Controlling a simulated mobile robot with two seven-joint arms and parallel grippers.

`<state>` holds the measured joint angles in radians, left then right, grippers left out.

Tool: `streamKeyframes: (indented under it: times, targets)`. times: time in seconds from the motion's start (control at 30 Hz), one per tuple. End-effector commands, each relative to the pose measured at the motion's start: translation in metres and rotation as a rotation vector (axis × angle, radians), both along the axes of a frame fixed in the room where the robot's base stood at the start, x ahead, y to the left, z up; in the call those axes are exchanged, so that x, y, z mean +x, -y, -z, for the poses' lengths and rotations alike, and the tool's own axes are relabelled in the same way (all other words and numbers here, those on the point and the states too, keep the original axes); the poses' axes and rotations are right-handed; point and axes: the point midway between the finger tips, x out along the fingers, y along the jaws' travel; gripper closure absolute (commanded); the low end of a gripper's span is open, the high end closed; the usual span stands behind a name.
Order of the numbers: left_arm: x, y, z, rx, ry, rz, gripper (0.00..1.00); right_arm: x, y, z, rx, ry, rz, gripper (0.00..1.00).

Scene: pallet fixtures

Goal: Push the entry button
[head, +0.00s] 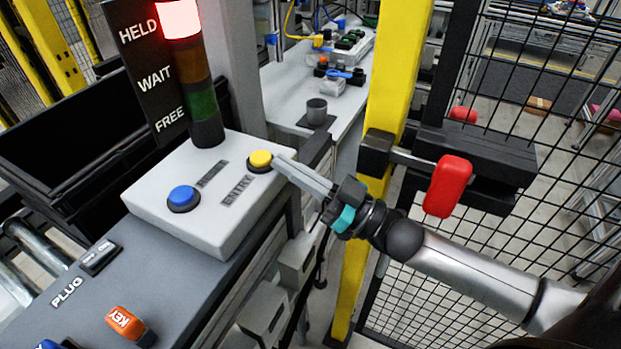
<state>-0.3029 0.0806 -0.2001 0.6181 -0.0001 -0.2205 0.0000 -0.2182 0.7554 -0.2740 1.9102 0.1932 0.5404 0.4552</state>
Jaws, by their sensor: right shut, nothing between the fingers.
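The yellow entry button (260,159) sits on a light grey control box (222,226), beside a label reading ENTRY. A blue button (183,198) is on the same box to its left. My right gripper (279,160) comes in from the right, shut and empty. Its fingertips are right beside the yellow button's right edge; I cannot tell whether they touch it. My left gripper is not in view.
A signal tower (201,90) behind the box glows red at HELD. An orange KEY piece (127,323) lies at the lower left. A yellow post (396,75), a red-handled latch (447,187) and black mesh fence stand close to my right arm.

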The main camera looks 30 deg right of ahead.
Motion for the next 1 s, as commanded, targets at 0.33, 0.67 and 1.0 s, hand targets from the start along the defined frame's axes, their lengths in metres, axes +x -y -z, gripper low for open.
streamKeyframes:
  times: [0.33, 0.67, 1.0]
  targets:
    - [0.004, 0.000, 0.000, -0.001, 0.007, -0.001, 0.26, 0.022, -0.017, -0.010, 0.000, -0.001, 0.001, 1.00]
    - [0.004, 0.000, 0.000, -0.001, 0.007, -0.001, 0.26, 0.023, -0.018, -0.011, 0.000, -0.002, 0.001, 1.00]
    - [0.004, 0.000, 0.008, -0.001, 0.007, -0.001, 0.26, 0.023, -0.018, 0.013, -0.003, -0.008, 0.001, 1.00]
